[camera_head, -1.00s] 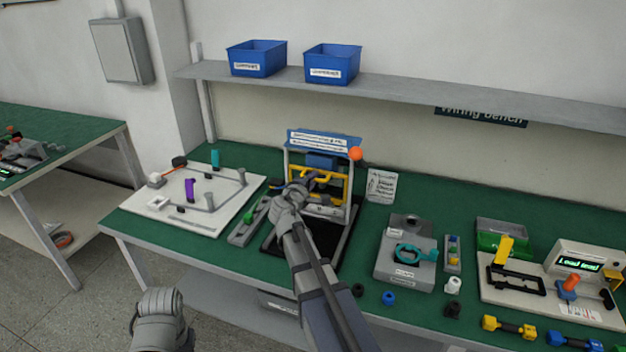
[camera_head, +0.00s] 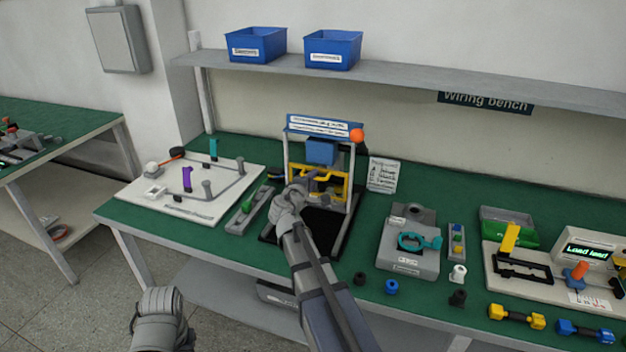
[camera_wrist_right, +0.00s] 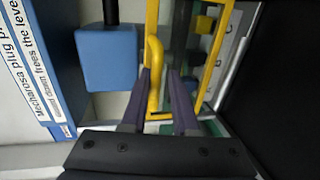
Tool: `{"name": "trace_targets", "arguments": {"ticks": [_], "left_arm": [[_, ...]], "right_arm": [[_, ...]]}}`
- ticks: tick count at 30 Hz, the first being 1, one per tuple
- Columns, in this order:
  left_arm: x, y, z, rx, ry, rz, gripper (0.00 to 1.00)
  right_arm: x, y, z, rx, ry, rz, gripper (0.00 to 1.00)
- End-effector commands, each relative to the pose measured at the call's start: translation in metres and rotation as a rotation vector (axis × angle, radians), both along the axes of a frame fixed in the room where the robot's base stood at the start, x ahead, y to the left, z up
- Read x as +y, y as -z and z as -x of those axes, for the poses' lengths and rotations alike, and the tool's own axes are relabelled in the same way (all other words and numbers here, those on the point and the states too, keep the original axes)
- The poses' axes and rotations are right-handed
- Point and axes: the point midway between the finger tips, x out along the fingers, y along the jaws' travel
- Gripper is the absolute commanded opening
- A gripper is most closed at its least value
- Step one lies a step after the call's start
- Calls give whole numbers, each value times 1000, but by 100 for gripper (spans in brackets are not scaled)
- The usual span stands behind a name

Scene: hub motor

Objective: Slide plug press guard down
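The plug press (camera_head: 348,211) stands at the back of the green bench, with a blue head block (camera_head: 321,152) and an orange lever ball (camera_head: 357,135). Its yellow guard (camera_head: 335,171) sits below the block and also shows in the right wrist view (camera_wrist_right: 151,20). My right gripper (camera_head: 314,178) is at the guard's left part. In the right wrist view its dark fingers (camera_wrist_right: 160,78) lie on both sides of the guard's yellow handle (camera_wrist_right: 155,62) and look closed on it. My left arm's grey wrist (camera_head: 160,310) is at the lower left; its fingers cannot be made out.
A white board (camera_head: 170,209) with pegs and a grey strip (camera_head: 241,222) lie left of the press. A sign card (camera_head: 383,176) and a grey fixture (camera_head: 410,259) stand to its right. Blue bins (camera_head: 334,51) rest on the shelf above.

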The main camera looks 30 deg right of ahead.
Motion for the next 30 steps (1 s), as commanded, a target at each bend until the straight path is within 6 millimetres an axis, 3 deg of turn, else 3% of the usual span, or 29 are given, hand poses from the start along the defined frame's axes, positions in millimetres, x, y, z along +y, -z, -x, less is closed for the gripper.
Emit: {"name": "trace_targets", "arguments": {"ticks": [7,21,30], "left_arm": [[0,-3,0,0,0,0,0],[0,-16,0,0,0,0,0],[0,-17,0,0,0,0,0]], "right_arm": [[6,-3,5,0,-1,1,27],[55,-16,47,0,-1,0,27],[58,-17,50,0,0,0,27]]}}
